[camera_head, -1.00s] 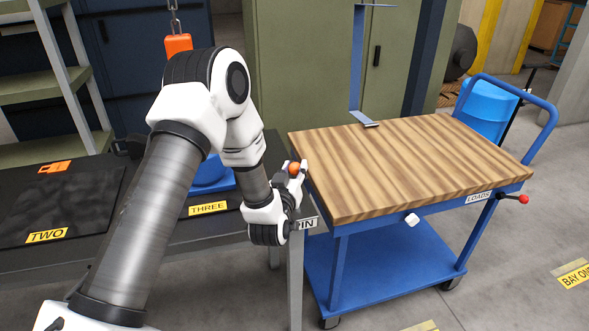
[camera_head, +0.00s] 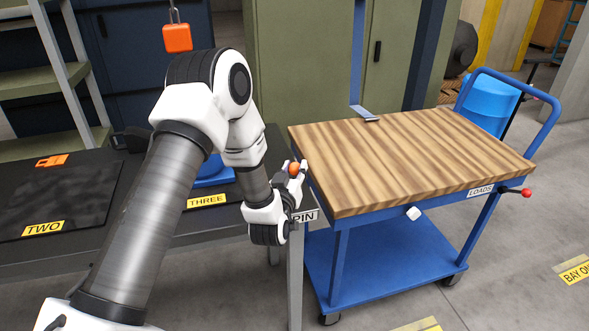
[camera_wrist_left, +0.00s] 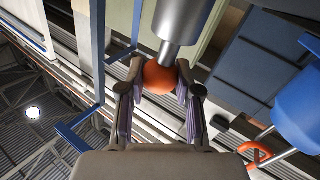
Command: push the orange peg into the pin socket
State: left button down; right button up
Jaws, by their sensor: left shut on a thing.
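My left gripper (camera_head: 296,173) is at the right end of the dark bench, above the PIN label (camera_head: 304,216). It is shut on the round orange head of the peg (camera_head: 294,168). In the left wrist view the orange ball (camera_wrist_left: 160,77) sits between the two fingers of my left gripper (camera_wrist_left: 159,84). A grey metal cylinder (camera_wrist_left: 180,22) meets the ball on its far side; I cannot tell whether it is the peg's shank or the socket. The socket opening is not visible. My right gripper is not in view.
A blue cart with a wooden top (camera_head: 410,155) stands close to the right of the bench (camera_head: 150,225). An orange block (camera_head: 177,38) hangs from a hook behind my arm. A blue object (camera_head: 212,172) sits on the bench near the THREE label (camera_head: 207,200).

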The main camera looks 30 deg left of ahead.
pick_arm(q)
jog(key=shift+f, duration=0.3)
jog(key=c, duration=0.7)
grip_release()
jog(key=shift+r, duration=0.1)
jog(key=v, duration=1.2)
